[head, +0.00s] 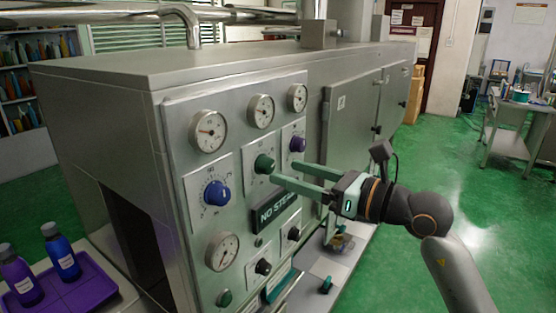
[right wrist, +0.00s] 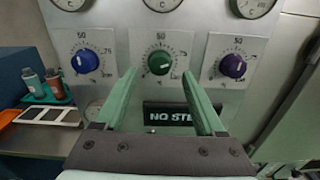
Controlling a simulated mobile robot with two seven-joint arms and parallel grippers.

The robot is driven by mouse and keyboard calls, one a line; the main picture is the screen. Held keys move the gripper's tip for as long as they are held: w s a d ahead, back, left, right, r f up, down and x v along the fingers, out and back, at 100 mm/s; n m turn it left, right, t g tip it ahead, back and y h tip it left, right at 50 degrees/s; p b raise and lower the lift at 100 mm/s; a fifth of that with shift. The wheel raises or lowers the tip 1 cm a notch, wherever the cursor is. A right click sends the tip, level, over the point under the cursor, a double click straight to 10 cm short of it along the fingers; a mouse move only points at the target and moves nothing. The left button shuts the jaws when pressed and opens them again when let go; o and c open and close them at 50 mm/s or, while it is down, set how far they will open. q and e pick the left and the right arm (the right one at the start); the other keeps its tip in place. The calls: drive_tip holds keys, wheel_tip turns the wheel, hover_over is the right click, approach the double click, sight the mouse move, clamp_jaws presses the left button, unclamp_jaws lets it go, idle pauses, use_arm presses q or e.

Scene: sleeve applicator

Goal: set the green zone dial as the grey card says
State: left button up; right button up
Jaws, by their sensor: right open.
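The green zone dial (head: 264,163) sits on a pale scale plate on the machine's front panel, between a blue dial (head: 216,193) and a purple dial (head: 298,144). It also shows in the right wrist view (right wrist: 159,62), with 50 above it and 75 to its upper right. Its exact setting is too small to read. My right gripper (head: 286,173) is open and empty. Its green fingers point at the panel, with their tips on either side of the dial; contact cannot be told. I cannot pick out the grey card with certainty. My left gripper is out of view.
Round gauges (head: 208,131) line the panel above the dials. A dark sign (head: 276,212) reading "NO STE…" is below the green dial, partly hidden by my gripper. Smaller black knobs (head: 263,267) sit lower. A purple tray (head: 70,292) with bottles stands at left. Green floor is open at right.

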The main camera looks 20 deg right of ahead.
sight(271, 167)
drive_tip(key=shift+p+x, duration=0.3)
drive_tip(key=shift+x, duration=1.6)
clamp_jaws()
